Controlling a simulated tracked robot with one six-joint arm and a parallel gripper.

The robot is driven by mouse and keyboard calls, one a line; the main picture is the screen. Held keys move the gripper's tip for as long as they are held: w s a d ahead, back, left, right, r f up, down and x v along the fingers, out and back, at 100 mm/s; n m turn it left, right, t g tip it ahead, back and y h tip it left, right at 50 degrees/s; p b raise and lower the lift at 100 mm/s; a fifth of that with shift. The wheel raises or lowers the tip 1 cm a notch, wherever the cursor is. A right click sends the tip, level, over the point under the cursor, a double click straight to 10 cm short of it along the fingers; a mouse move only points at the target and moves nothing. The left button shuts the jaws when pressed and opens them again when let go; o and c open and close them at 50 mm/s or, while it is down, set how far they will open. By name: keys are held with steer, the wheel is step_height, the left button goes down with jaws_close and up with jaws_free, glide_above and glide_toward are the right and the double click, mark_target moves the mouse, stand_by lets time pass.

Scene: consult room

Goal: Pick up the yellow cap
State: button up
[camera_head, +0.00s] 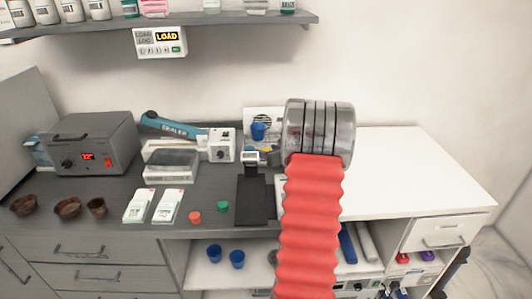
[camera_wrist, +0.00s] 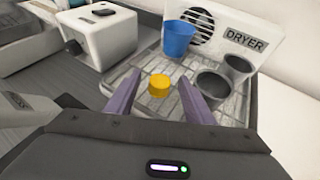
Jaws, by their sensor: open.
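The yellow cap (camera_wrist: 159,85) sits on the wire drying rack (camera_wrist: 150,112) in the wrist view. It appears between the two purple fingers of my gripper (camera_wrist: 159,79). The fingers are open, one on each side of the cap, with gaps between them and it. I cannot tell how far the fingertips are above the rack. In the head view my red arm and its metal segment block part of the dryer area, and my fingers do not show clearly there.
A blue cup (camera_wrist: 178,38) and two dark grey cups (camera_wrist: 213,83) (camera_wrist: 238,68) stand on the rack by the dryer (camera_wrist: 245,40). A white device (camera_wrist: 92,42) is at left. A red cap (camera_head: 195,217) and green cap (camera_head: 223,207) lie on the counter. The white counter (camera_head: 415,165) at right is clear.

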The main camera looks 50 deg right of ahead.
stand_by(0.5)
steer(key=c, duration=1.2)
steer(key=shift+r, duration=0.15)
step_height(320, 180, up, 10)
stand_by(0.5)
